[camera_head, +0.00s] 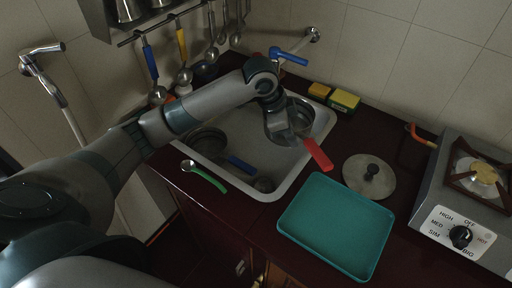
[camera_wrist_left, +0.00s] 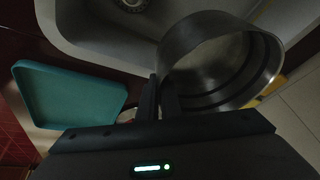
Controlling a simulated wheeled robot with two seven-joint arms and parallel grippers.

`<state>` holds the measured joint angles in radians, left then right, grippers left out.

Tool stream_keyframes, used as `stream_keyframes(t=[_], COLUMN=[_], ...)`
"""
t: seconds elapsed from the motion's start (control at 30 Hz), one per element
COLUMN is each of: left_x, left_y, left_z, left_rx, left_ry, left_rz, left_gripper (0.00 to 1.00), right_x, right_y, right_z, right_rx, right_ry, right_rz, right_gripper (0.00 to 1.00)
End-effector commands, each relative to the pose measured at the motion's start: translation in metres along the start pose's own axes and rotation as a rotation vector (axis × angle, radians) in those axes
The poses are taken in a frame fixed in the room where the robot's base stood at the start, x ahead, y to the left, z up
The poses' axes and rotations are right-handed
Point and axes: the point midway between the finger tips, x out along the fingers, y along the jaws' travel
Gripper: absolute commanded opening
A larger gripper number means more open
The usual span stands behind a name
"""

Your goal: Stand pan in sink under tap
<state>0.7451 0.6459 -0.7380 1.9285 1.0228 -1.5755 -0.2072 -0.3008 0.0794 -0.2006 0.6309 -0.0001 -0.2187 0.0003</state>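A grey metal pan (camera_head: 299,113) with a red handle (camera_head: 318,153) is at the right back part of the sink (camera_head: 276,190), close to the blue-levered tap (camera_head: 288,57) on the wall. Its round body tilts open toward the camera in the left wrist view (camera_wrist_left: 222,62). My left gripper (camera_head: 290,139) is at the pan's near side; in the left wrist view its fingers (camera_wrist_left: 160,100) are close together at the pan's wall, apparently closed on it. The exact contact is partly hidden. A second dark pan (camera_head: 208,141) with a blue handle (camera_head: 242,165) lies in the sink's left part. My right gripper is not in view.
A teal tray (camera_head: 335,226), a round lid (camera_head: 369,178) and a stove (camera_head: 470,205) are on the right. Sponges (camera_head: 345,100) lie behind the sink. A green-handled spoon (camera_head: 205,175) lies at the left front edge. Utensils hang from a rail above.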

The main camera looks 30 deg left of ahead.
Motion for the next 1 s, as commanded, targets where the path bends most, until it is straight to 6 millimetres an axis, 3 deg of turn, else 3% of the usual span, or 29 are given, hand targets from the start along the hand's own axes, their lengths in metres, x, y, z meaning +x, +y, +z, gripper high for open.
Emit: stream_keyframes(t=[0.37,0.57,1.0], left_x=[-0.001,0.001,0.019], left_y=[0.000,-0.005,-0.039], left_z=[-0.001,0.010,0.088], left_rx=[0.004,0.001,-0.002], left_ry=[0.003,0.002,-0.002], left_rz=[0.000,-0.001,0.000], left_gripper=[0.00,0.00,0.00], right_x=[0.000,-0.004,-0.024], right_y=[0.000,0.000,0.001], right_z=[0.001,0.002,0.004], right_rx=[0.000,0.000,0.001], right_ry=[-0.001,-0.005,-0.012], right_rz=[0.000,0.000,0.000], right_gripper=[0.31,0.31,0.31])
